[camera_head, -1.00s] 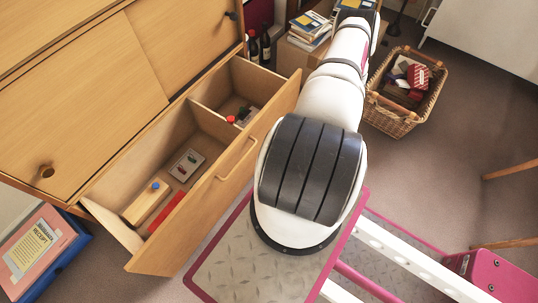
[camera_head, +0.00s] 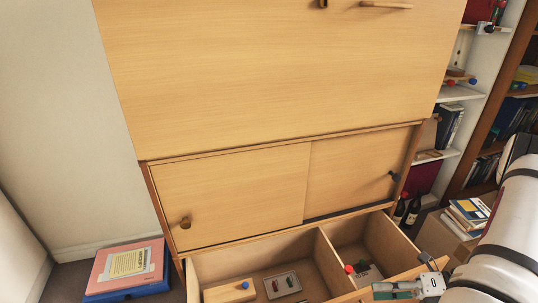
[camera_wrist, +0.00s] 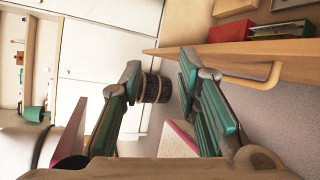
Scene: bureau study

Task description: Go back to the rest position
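My gripper (camera_head: 400,289) shows at the lower right of the head view, by the front board of the open drawer (camera_head: 342,218). In the wrist view my gripper (camera_wrist: 158,70) is open, its two green-grey fingers spread with nothing held between them. The drawer's wooden front and its bar handle (camera_wrist: 272,76) lie to the right of the fingers in that view. Nothing is gripped on the handle. My arm comes in from the right edge of the head view. No marker of the rest position shows.
The wooden cabinet (camera_head: 270,75) stands above the drawer. Inside the drawer are a wooden block (camera_head: 230,292), a small tray (camera_head: 283,285) and a red-topped item (camera_head: 349,269). Books (camera_head: 468,213) and bottles (camera_head: 413,211) stand at right.

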